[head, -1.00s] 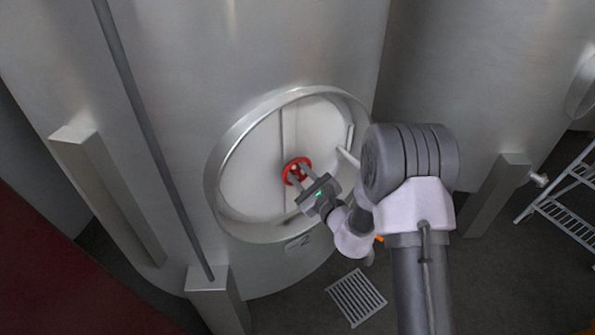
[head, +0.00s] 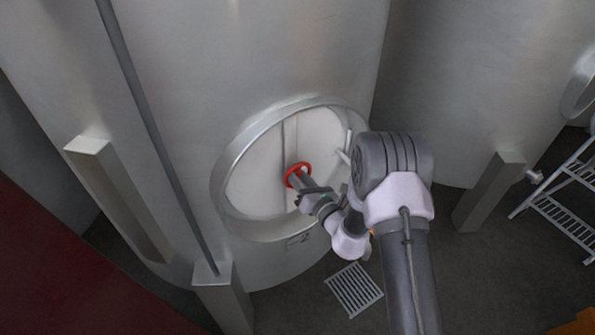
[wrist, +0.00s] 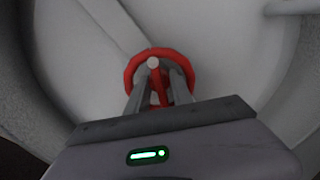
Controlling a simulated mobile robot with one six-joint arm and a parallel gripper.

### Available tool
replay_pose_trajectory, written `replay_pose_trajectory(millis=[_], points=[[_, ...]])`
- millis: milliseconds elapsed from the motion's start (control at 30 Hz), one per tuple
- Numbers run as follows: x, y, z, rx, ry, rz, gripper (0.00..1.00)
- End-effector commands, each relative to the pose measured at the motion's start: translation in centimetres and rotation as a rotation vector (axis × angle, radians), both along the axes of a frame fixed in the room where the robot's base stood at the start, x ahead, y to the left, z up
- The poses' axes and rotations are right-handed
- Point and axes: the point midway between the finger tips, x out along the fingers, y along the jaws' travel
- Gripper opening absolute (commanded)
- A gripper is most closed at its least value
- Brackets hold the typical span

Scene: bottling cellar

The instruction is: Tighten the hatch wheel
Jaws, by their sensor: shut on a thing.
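The red hatch wheel (head: 291,170) sits at the middle of the round white hatch (head: 262,185) on the steel tank. My gripper (head: 297,178) reaches it from the lower right, partly covering the wheel. In the wrist view the red wheel (wrist: 132,66) shows as a ring with a pale round hub. My gripper's two fingers (wrist: 160,80) are shut on a red spoke of the wheel, one finger on each side. The wheel's lower part is hidden behind the fingers and the gripper body.
A raised metal rim (head: 228,155) surrounds the hatch. A pale handle (head: 347,148) stands at its right edge. A floor grate (head: 354,289) lies below. Tank legs (head: 118,200) stand left and right (head: 487,192). A rack (head: 565,210) is at the far right.

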Motion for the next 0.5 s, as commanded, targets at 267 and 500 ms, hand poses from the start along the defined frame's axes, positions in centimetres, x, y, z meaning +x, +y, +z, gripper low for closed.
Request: replay_pose_trajectory(millis=[267, 500], points=[[-0.06, 0.07, 0.31, 0.22, 0.138, 0.0, 0.0], [-0.09, 0.09, 0.31, 0.414, 0.259, 0.0, 0.0]])
